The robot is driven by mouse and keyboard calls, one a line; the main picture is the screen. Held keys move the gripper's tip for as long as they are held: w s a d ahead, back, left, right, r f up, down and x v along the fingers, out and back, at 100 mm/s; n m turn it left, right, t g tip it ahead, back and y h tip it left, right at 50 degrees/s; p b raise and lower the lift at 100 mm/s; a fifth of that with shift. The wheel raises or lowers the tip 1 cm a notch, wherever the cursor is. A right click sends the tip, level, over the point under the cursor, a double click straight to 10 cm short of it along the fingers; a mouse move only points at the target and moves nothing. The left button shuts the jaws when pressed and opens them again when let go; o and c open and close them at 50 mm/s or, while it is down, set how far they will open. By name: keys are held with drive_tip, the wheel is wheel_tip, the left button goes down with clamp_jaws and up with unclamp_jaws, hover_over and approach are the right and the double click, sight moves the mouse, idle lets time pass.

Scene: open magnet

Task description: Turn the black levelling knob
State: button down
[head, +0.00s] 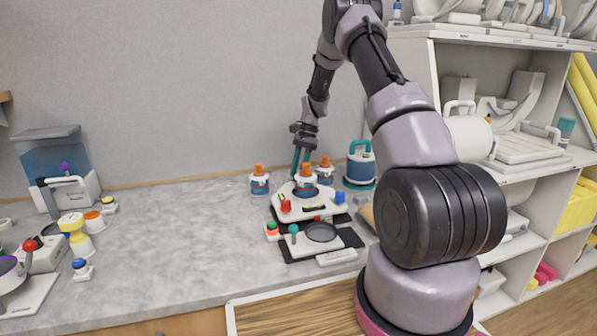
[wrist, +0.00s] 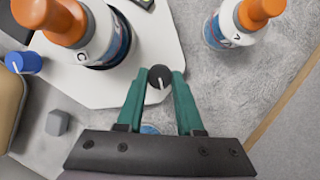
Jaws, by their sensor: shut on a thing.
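The black levelling knob (wrist: 160,76) shows in the wrist view at the edge of the white platform (wrist: 165,35), with a pale pointer line on its top. My gripper (wrist: 158,82) has its two teal fingers on either side of the knob, shut on it. In the head view my gripper (head: 296,168) reaches down at the back left of the white platform (head: 317,210); the black knob cannot be made out there. A red knob (head: 285,206) and a blue knob (head: 340,198) sit on the platform's front left and right.
An orange-capped bottle (head: 306,181) stands on the platform, close to my fingers. Other orange-capped bottles stand behind it and to its left (head: 259,181). A balance-like device (head: 318,236) sits in front, and a teal-handled container (head: 360,163) behind right.

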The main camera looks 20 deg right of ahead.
drive_tip(key=shift+n, duration=0.4)
drive_tip(key=c, duration=0.5)
unclamp_jaws()
drive_tip(key=shift+c, duration=0.2)
drive_tip(key=shift+r, duration=0.1)
drive_tip(key=v, duration=1)
drive_tip(key=shift+w+r, duration=0.2)
drive_tip(key=shift+r, duration=0.15)
